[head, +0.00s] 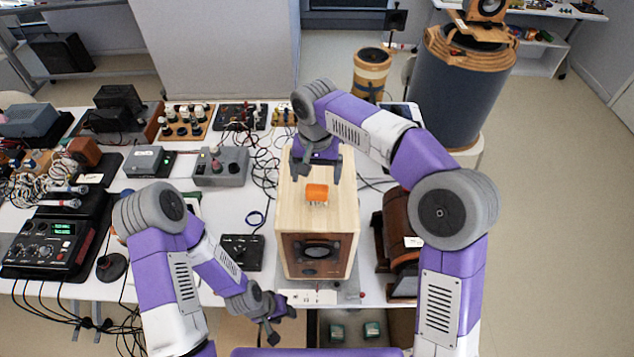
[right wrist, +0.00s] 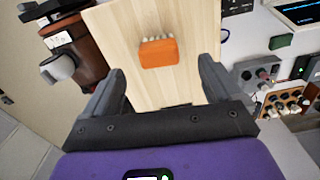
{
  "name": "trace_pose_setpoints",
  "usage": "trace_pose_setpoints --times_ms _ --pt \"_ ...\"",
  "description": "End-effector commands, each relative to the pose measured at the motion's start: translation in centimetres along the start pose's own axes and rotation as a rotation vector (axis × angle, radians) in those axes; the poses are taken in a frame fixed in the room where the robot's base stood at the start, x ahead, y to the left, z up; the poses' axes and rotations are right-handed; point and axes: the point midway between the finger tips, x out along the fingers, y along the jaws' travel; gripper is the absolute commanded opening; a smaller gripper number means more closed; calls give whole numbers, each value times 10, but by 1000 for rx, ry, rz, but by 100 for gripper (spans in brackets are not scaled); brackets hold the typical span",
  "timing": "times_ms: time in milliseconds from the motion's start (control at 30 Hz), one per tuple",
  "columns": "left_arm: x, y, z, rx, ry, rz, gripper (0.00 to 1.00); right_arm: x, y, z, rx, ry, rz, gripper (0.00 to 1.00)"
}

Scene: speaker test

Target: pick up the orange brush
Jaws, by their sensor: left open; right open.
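The orange brush (head: 317,192) lies on top of a light wooden speaker box (head: 342,222). Its orange back and a row of pale bristles show in the right wrist view (right wrist: 159,53). My right gripper (head: 317,174) is open and empty above the box, just behind the brush in the head view. In the right wrist view the brush is beyond the two fingertips (right wrist: 162,76), roughly centred between them and apart from both. My left gripper (head: 281,325) is low at the table's front edge, open, with nothing seen between its fingers.
A brown wooden drum-like case (head: 399,240) stands close right of the box. A small black device (head: 241,252) and a grey control box (head: 221,166) are to its left. Cables cross the white table (head: 205,283). A mixer (head: 50,245) sits far left.

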Motion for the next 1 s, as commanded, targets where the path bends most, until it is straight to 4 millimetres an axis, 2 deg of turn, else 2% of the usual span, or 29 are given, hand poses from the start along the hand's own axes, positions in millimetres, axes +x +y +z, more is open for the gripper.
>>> trace_pose_setpoints --times_ms 433,733,1000 --pt "-5 2 0 0 0 0 43 59 2 -9 -1 -3 1 92" --pt "-5 2 0 0 0 0 43 65 2 -9 -1 0 -1 92" --pt "-5 2 0 0 0 0 43 64 2 -9 -1 -1 0 52"
